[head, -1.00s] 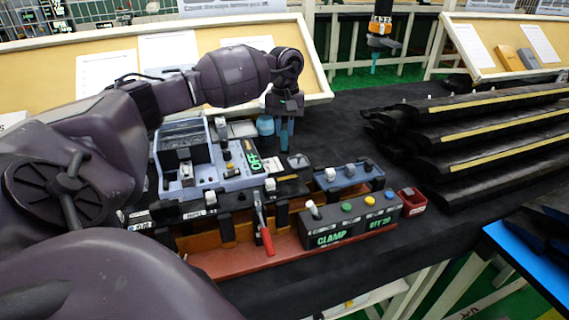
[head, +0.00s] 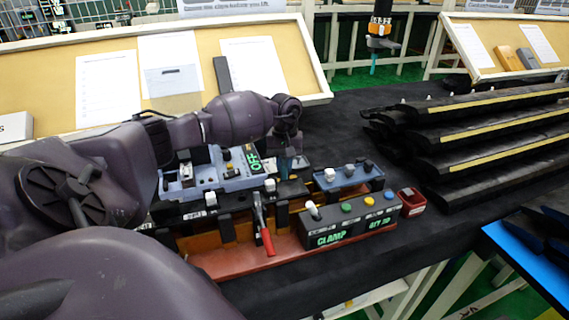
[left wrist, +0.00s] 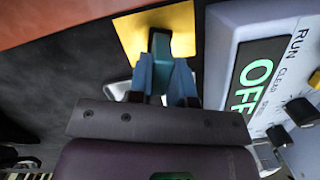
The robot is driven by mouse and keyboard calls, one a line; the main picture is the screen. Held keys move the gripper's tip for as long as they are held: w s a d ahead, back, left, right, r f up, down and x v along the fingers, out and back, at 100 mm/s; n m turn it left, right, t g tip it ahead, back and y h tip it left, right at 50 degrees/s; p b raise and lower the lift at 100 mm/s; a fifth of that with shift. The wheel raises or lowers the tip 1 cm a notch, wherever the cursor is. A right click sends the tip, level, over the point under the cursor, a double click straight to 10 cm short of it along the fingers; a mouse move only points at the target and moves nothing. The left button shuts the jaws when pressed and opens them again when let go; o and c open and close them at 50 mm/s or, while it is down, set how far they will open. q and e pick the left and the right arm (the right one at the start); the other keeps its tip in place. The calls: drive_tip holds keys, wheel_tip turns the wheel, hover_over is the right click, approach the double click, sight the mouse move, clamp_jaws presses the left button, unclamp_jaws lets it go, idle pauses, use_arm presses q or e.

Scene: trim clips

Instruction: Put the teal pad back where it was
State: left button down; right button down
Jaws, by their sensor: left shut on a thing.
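The teal pad (left wrist: 158,72) is a small, narrow piece between the blue fingers of my left gripper (left wrist: 167,80) in the left wrist view. The fingers are shut on it. Its dark tip lies over a yellow square (left wrist: 182,20) on the dark surface; I cannot tell whether they touch. In the head view my left gripper (head: 291,165) is low beside the blue-grey control box with the green OFF display (head: 254,158). The pad cannot be made out there. My right gripper is not in view.
The control box (left wrist: 225,75) stands close right of the fingers in the left wrist view. In the head view, a clamp fixture with a red lever (head: 265,240) and a button box (head: 330,240) stand in front. A red bin (head: 412,203) and stacked black trim (head: 490,130) are to the right.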

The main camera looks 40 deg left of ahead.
use_arm(q)
drive_tip(key=shift+f, duration=0.15)
drive_tip(key=c, duration=1.1)
unclamp_jaws()
drive_tip(key=shift+o, duration=0.2)
drive_tip(key=shift+r, duration=0.45)
wheel_tip(320, 180, up, 11)
drive_tip(key=w+a+b, duration=0.1)
drive_tip(key=shift+w+a+r, duration=0.15)
drive_tip(key=shift+w+r, duration=0.05)
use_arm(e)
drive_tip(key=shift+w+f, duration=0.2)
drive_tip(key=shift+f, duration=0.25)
